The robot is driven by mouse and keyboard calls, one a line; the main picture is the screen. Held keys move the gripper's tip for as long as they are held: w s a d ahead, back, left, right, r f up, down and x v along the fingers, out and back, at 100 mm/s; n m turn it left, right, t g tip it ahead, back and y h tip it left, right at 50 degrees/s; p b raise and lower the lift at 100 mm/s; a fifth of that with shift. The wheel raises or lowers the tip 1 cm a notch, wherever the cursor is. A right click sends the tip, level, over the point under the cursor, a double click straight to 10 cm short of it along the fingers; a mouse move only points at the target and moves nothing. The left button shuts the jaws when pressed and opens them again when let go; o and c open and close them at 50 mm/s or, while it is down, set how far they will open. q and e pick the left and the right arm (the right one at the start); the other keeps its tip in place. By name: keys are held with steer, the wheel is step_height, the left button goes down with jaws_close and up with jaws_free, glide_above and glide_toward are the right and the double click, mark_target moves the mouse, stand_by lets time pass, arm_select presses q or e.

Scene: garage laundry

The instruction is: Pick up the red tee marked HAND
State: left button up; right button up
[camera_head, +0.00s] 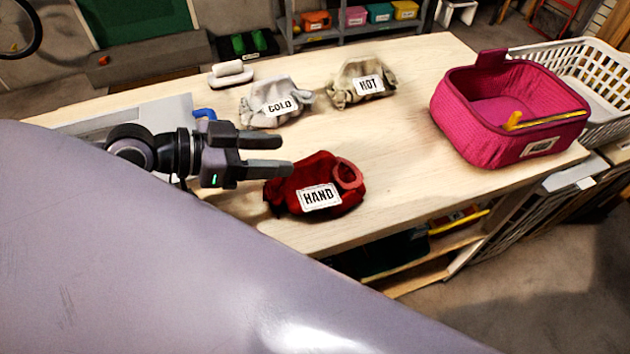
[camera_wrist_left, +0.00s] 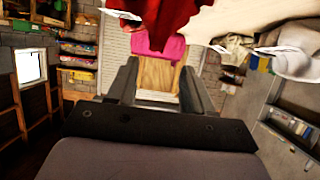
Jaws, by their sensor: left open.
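The red tee marked HAND (camera_head: 315,187) lies bunched on the wooden table, its white label facing up. It also shows at the top of the left wrist view (camera_wrist_left: 170,18). My left gripper (camera_head: 280,156) is open beside the tee's upper left edge, with nothing between its fingers. In the left wrist view its two fingers (camera_wrist_left: 157,85) stand apart. I cannot tell whether a finger touches the cloth. My right gripper is not in view.
A grey bundle marked COLD (camera_head: 257,98) and a beige bundle marked HOT (camera_head: 350,88) lie behind the tee. A magenta basket (camera_head: 455,128) stands at the table's right end, beside a white laundry basket (camera_head: 605,75). The table (camera_head: 400,185) is clear right of the tee.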

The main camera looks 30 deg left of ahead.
mark_target(311, 159)
arm_select(q)
steer(key=shift+p+x, duration=0.3)
steer(key=shift+x, duration=2.15)
steer(key=shift+s+d, duration=0.2)
jaws_close()
